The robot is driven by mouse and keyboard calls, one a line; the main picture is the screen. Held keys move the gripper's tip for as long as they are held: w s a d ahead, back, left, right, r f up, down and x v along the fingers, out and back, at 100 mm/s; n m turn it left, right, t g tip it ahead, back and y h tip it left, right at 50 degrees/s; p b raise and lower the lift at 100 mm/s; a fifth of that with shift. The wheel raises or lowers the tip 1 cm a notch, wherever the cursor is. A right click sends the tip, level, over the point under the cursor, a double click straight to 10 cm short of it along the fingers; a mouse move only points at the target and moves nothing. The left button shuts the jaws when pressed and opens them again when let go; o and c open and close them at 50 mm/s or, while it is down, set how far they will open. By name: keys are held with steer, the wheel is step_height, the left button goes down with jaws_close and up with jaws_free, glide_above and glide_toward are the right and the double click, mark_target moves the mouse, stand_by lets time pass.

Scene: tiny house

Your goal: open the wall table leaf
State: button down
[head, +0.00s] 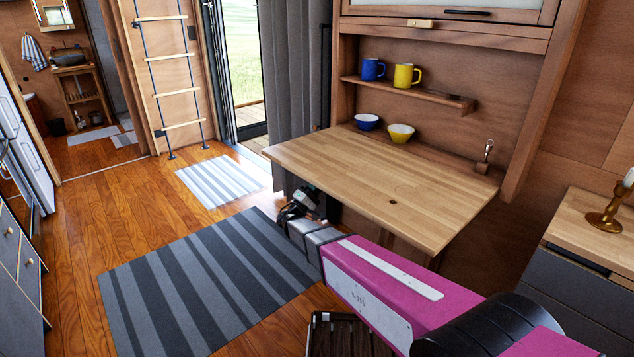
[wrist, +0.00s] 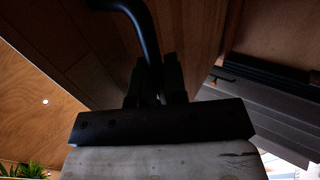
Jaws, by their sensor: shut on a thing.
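The wall table leaf (head: 385,190) is a pale wood board. It stands out flat from the wall cabinet, about level, with a leg partly showing beneath it. My gripper (head: 303,200) is at the leaf's front left side, at or just below its edge in the head view. In the wrist view my gripper (wrist: 155,88) is shut on a black curved handle (wrist: 142,22), which runs up beside a dark wood surface. The handle is hidden in the head view, and where it joins the wood is too dark to tell.
A blue mug (head: 373,69) and a yellow mug (head: 406,76) stand on the shelf, with two bowls (head: 400,133) below. A grey curtain (head: 293,75) hangs left. A striped rug (head: 200,285) covers open floor. A drawer cabinet (head: 570,262) with a candlestick (head: 612,212) stands right.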

steer(key=shift+f, duration=0.45)
steer(key=c, duration=1.2)
jaws_free()
steer(key=shift+w, duration=0.1)
steer(key=shift+a, duration=0.15)
steer(key=v, duration=1)
steer(key=shift+s+f, duration=0.15)
steer(key=shift+s, duration=0.15)
steer(key=shift+a, duration=0.15)
